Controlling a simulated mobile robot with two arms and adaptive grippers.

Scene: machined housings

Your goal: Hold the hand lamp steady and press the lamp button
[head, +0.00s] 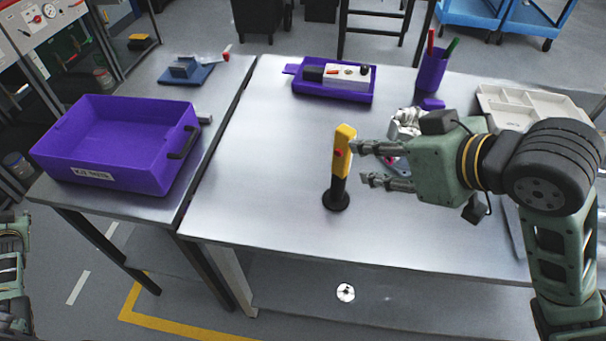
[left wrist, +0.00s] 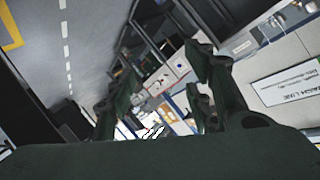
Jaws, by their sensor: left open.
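The hand lamp (head: 340,170) stands upright on the metal table in the head view, with a yellow upper part and a black lower part on a round black base. Its red lamp button (head: 338,153) shows on the yellow part. My right gripper (head: 362,163) is open just right of the lamp, its fingers pointing left at it. The upper fingertip appears close to the yellow part; I cannot tell whether it touches. My left gripper (left wrist: 160,68) is open and empty in the left wrist view, away from the table.
A purple bin (head: 115,185) stands on the left bench. A purple tray (head: 345,97) with a white part lies at the back. A purple pen cup (head: 431,72), metal part (head: 404,122) and white divided tray (head: 540,104) are at right. The table left of the lamp is clear.

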